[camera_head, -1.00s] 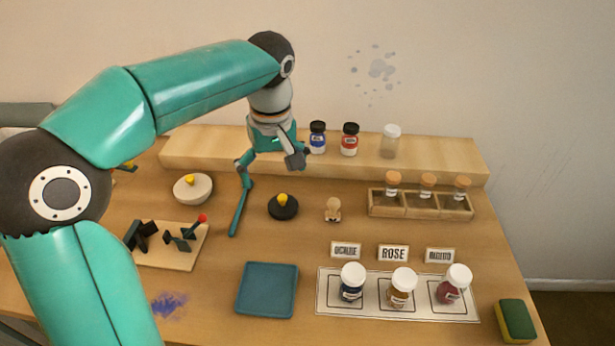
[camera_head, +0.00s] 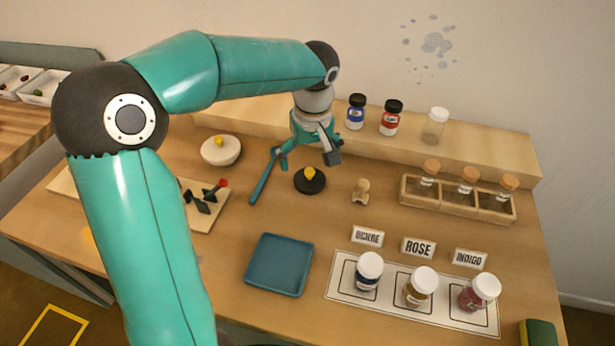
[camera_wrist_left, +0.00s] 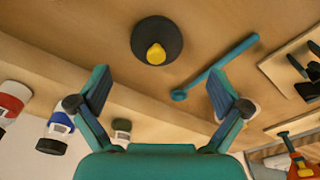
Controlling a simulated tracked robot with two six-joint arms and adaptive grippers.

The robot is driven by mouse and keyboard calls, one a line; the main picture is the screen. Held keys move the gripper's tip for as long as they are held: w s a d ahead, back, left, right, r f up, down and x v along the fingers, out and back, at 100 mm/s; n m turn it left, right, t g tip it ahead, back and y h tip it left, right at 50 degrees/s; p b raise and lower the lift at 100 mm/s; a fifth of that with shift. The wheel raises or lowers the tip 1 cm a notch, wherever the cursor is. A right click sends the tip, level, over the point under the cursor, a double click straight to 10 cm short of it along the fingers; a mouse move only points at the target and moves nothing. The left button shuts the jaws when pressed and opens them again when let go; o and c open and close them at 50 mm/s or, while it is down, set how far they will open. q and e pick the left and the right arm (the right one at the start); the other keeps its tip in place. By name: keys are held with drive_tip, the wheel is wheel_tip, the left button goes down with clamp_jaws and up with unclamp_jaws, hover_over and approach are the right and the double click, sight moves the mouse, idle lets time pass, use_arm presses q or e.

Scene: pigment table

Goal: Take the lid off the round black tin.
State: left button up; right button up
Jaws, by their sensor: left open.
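The round black tin (camera_head: 311,184) stands on the table, with a yellow knob (camera_head: 309,173) on top of its lid. The lid's seam is too small to make out. In the left wrist view the black tin (camera_wrist_left: 171,34) is at the top centre, its knob (camera_wrist_left: 155,54) towards the gripper. My left gripper (camera_head: 308,159) is open and empty, behind and above the tin and apart from it. In the left wrist view its fingers (camera_wrist_left: 160,88) are spread wide, with the tin beyond them. My right gripper is not in view.
A teal stick (camera_head: 264,176) lies left of the tin. A pale round pot (camera_head: 221,153) with a yellow knob is farther left. A small wooden figure (camera_head: 360,191) stands right of the tin. Jars (camera_head: 390,119) stand on the shelf behind. A blue tray (camera_head: 279,265) lies in front.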

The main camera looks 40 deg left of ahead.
sight(309, 172)
use_arm(q)
drive_tip(key=shift+w+a+f, duration=0.15)
drive_tip(key=shift+f, duration=0.75)
drive_tip(key=shift+w+a+f, duration=0.1)
drive_tip(key=shift+f, duration=0.85)
drive_tip(key=shift+w+a+f, duration=0.15)
drive_tip(key=shift+f, duration=0.75)
drive_tip(key=shift+s, duration=0.1)
drive_tip(key=c, duration=1.8)
drive_tip(key=shift+d+f, duration=0.1)
clamp_jaws()
